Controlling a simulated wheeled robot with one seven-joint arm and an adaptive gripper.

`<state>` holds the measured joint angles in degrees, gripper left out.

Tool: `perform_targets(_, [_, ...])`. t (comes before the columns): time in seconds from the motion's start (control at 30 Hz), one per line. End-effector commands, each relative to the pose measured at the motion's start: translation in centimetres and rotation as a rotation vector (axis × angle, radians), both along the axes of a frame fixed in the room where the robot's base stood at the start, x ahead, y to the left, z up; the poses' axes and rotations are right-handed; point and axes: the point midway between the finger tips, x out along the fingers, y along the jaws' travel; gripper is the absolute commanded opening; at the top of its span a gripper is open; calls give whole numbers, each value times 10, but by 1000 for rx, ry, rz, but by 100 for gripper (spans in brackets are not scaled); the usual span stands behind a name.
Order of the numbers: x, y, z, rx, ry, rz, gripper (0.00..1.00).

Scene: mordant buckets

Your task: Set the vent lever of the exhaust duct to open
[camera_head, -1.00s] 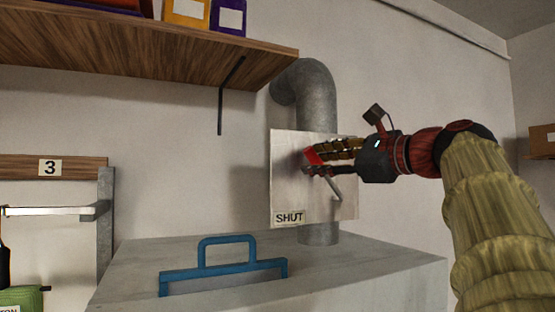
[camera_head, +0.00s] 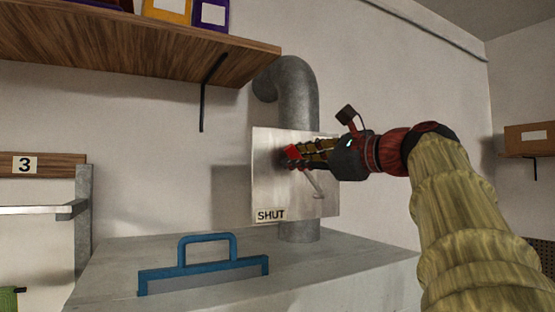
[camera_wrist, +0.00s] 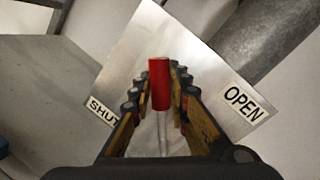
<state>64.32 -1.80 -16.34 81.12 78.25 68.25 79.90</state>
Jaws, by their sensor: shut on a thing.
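The vent lever has a red handle (camera_head: 291,153) and a thin grey rod (camera_head: 316,184) in front of a square metal plate (camera_head: 268,180) on the grey exhaust duct (camera_head: 298,95). A SHUT label (camera_head: 271,215) sits at the plate's lower left corner. My gripper (camera_head: 294,159) is shut on the red handle, with the rod slanting down to the right below it. In the wrist view the red handle (camera_wrist: 160,85) stands between my fingers, between the SHUT label (camera_wrist: 103,112) and the OPEN label (camera_wrist: 243,103). In the head view the OPEN label is not visible.
A grey box-like surface (camera_head: 345,262) with a blue handle (camera_head: 205,275) lies below the plate. A wooden shelf (camera_head: 130,45) with a black bracket (camera_head: 203,105) is at upper left.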

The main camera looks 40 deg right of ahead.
Motion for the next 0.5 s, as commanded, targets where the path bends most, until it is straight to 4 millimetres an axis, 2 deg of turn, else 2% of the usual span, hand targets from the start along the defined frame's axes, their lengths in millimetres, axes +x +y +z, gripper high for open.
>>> perform_targets(0.13, [0, 0, 0, 0, 0, 0, 0])
perform_targets(0.5, [0, 0, 0, 0, 0, 0, 0])
